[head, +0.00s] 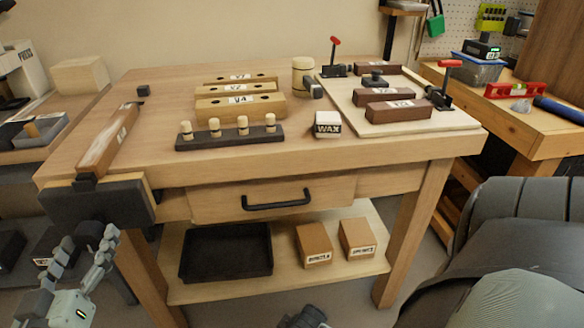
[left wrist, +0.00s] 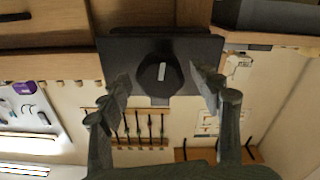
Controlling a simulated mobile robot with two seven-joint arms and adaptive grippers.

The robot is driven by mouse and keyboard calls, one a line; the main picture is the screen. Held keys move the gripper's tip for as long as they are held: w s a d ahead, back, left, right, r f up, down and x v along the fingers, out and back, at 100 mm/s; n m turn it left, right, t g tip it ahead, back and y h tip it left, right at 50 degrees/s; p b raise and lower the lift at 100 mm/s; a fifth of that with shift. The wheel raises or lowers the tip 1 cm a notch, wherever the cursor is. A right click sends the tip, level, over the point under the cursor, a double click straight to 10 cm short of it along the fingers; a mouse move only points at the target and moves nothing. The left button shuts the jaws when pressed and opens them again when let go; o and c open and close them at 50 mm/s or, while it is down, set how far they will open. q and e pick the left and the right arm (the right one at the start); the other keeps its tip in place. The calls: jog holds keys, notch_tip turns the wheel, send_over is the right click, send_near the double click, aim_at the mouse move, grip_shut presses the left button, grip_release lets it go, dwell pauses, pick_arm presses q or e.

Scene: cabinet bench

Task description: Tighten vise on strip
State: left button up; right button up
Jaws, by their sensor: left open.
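A long reddish-brown wooden strip (head: 108,142) lies at the bench's left side, its near end at the vise. The vise (head: 97,205) has a dark front jaw plate on the bench's front left corner. In the left wrist view the vise plate (left wrist: 118,50) carries a dark round knob (left wrist: 160,76) with a pale mark. My left gripper (head: 87,240) is open just below and in front of the vise. In the left wrist view its fingers (left wrist: 163,84) stand either side of the knob, apart from it. A dark part at the head view's bottom edge may be my right gripper (head: 303,318); its fingers are unclear.
The bench top (head: 300,155) holds labelled wood blocks (head: 240,107), a peg rack (head: 230,139), a wax block (head: 327,124) and a clamp board (head: 420,122). Below are a closed drawer (head: 240,199) and a shelf with a black tray (head: 225,252) and two boxes. The floor before the vise is open.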

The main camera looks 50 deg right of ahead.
pick_arm(q)
jog(key=shift+c, duration=0.3)
jog(key=c, duration=0.9)
jog(key=shift+m+p, duration=0.3)
jog(key=shift+m, duration=0.2)
jog(key=shift+c, duration=0.2)
jog(key=shift+m, duration=0.5)
jog(key=shift+p, duration=0.35)
